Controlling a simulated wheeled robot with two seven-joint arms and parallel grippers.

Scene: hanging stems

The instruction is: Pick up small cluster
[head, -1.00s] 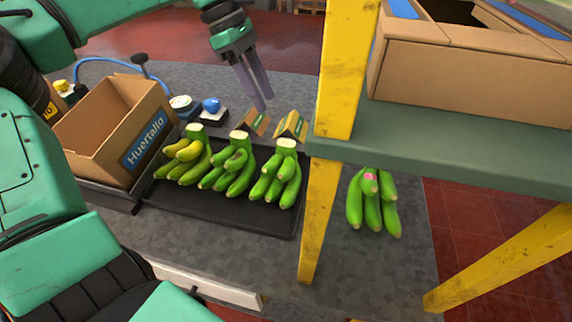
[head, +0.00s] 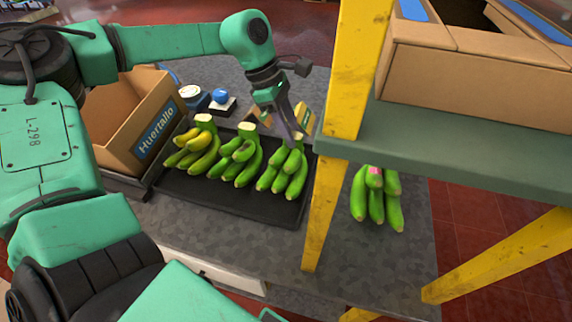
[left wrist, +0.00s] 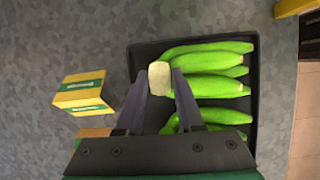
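Three green banana clusters lie on the black tray (head: 229,199): a partly yellow left one (head: 201,150), a middle one (head: 242,158) and a right one (head: 288,171). My left gripper (head: 291,130) is at the crown end of the right cluster. In the left wrist view its two fingers stand open on either side of the pale crown of this cluster (left wrist: 213,66); I cannot tell whether they touch it. Part of another cluster shows beneath the fingers there. A separate green cluster with a pink mark (head: 376,203) is right of the yellow post. My right gripper is not in view.
A yellow post (head: 322,212) and a green shelf (head: 450,150) bearing a cardboard box (head: 470,88) stand close right of the gripper. A Huertallo box (head: 122,125) is at left. A small yellow-green carton (left wrist: 80,92) stands beside the tray.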

